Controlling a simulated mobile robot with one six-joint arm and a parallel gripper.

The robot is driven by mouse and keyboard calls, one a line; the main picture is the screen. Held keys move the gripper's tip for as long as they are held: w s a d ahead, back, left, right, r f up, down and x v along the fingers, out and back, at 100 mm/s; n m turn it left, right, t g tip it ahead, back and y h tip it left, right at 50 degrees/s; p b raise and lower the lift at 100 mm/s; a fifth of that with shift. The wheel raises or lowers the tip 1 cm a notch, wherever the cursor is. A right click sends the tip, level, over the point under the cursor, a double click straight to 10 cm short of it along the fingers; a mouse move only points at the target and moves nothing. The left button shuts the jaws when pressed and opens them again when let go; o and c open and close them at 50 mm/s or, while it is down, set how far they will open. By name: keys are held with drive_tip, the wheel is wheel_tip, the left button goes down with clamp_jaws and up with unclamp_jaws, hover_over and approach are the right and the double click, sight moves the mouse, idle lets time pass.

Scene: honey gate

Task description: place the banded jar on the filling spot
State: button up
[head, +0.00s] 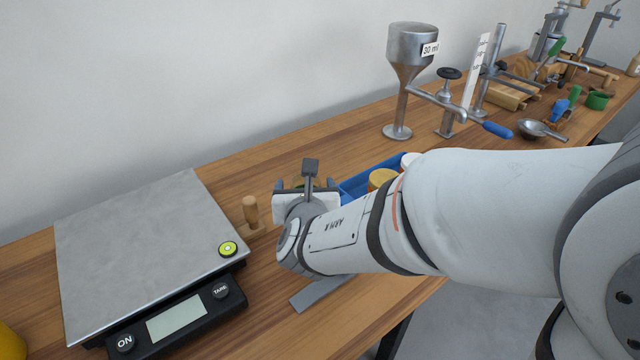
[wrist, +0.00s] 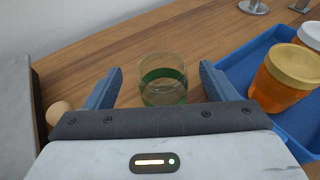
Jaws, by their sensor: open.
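The banded jar (wrist: 163,80) is clear glass with a green band. It stands upright on the wooden bench in the wrist view, between the spread fingers of my gripper (wrist: 161,73). The gripper is open, with a visible gap on each side of the jar. In the head view my gripper (head: 305,186) is low over the bench between the scale and the blue tray, and it hides most of the jar. A steel funnel (head: 411,50) labelled 30 ml stands at the back with a tap and spout. I cannot make out a marked filling spot.
A blue tray (wrist: 233,73) with amber jars (wrist: 287,78) is close on the right. A scale (head: 140,240) with a steel plate fills the left. A small wooden peg (head: 250,212) stands between the scale and my gripper.

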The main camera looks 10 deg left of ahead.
sight(297, 181)
drive_tip(key=x, duration=0.3)
drive_tip(key=f+b+x, duration=0.1)
drive_tip(key=x, duration=0.1)
drive_tip(key=shift+w, duration=0.2)
drive_tip(key=shift+w+f, duration=0.1)
drive_tip(key=shift+w, duration=0.3)
drive_tip(key=shift+a, duration=0.1)
drive_tip(key=c, duration=1.2)
